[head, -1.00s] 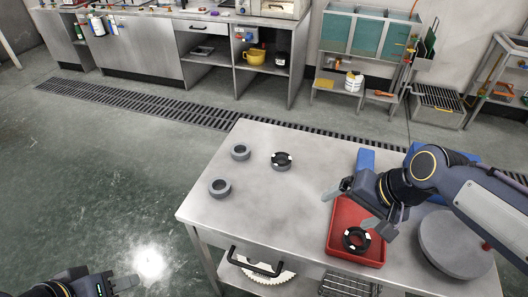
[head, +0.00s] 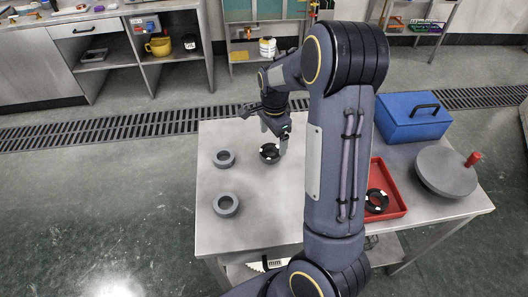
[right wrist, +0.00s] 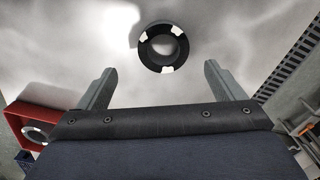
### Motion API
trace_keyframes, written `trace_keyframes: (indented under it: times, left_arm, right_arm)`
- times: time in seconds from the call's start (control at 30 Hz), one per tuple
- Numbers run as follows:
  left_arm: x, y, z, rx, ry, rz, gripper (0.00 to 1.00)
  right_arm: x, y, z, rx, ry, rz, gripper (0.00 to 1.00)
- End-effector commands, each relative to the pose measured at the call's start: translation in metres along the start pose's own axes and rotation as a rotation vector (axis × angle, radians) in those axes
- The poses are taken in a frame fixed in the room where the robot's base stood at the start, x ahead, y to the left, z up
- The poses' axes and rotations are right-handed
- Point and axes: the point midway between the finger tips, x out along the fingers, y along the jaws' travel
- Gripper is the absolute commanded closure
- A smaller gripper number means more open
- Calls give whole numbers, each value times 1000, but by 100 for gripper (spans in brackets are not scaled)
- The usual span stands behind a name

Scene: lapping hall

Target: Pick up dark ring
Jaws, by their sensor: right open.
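A dark ring (head: 270,153) with white patches lies flat on the metal table (head: 240,230). My right gripper (head: 276,138) is over the table close to this ring, its fingers pointing down. In the right wrist view the dark ring (right wrist: 163,47) shows whole, beyond the two fingertips and roughly between them. The fingers (right wrist: 157,80) are spread wide and hold nothing. A second dark ring (head: 376,201) with white patches lies in the red tray (head: 398,212). My left gripper is out of view.
Two grey rings, one farther back (head: 224,159) and one nearer (head: 226,205), lie on the table left of the dark ring. A blue box (head: 412,117) and a round grey plate with a red knob (head: 446,172) stand at the right. My right arm hides the table's middle.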

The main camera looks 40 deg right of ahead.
Motion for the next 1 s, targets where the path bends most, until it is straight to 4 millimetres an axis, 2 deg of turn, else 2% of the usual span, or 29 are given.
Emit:
trace_keyframes:
  times: [0.4,0.7,0.77,1.0]
  left_arm:
    - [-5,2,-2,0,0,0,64]
    - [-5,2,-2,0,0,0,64]
    - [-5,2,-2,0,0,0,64]
    - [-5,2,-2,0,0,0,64]
  right_arm:
    - [55,-5,5,-2,-1,4,11]
    - [62,-6,5,-3,-1,-1,11]
    - [62,-5,5,-3,-2,-1,17]
    - [61,-5,5,-3,-1,-1,48]
